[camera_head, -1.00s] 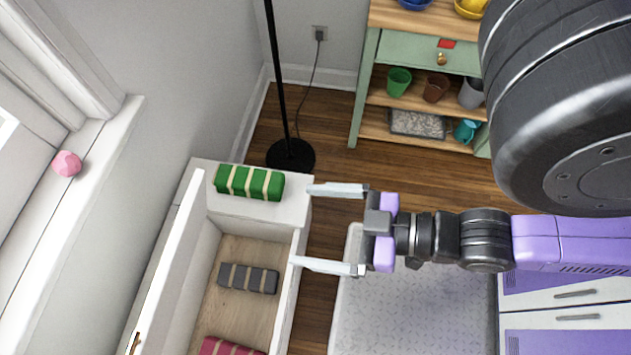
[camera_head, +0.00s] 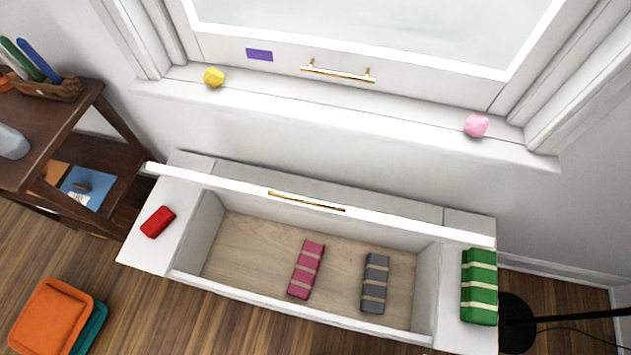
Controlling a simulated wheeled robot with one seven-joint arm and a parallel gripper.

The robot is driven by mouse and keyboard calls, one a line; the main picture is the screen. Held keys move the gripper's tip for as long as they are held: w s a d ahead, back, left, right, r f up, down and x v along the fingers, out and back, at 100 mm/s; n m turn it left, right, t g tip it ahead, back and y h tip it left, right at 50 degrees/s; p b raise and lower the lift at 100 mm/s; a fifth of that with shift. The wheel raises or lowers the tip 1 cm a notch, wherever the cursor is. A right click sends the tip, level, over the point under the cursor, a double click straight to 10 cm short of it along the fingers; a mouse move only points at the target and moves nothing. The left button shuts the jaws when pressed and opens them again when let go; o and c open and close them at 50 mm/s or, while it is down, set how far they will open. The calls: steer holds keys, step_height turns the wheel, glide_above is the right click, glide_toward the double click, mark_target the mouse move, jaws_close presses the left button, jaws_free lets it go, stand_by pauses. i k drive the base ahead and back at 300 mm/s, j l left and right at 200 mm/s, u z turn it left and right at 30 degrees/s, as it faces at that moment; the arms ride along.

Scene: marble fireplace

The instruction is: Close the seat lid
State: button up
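The white bench seat (camera_head: 148,252) stands under the window with its storage box open. Its seat lid (camera_head: 400,223) is raised at the back, seen nearly edge-on, with a brass handle (camera_head: 306,201) at the middle of its upper edge. Inside on the wooden floor lie a pink striped bundle (camera_head: 307,269) and a grey striped bundle (camera_head: 375,283), apart from each other. My gripper is out of view now.
A red block (camera_head: 158,222) lies on the bench's left end and a green striped bundle (camera_head: 479,286) on its right end. A dark wooden shelf (camera_head: 105,150) and orange cushion (camera_head: 50,317) stand left. A black lamp base (camera_head: 517,323) stands right.

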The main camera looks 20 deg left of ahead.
mark_target(380, 221)
steer(key=j+u, duration=0.2)
steer(key=u, duration=0.2)
steer(key=i+j+u, duration=0.15)
steer(key=u, duration=0.25)
steer(key=j+u, duration=0.1)
steer(key=u, duration=0.3)
steer(key=i, duration=0.05)
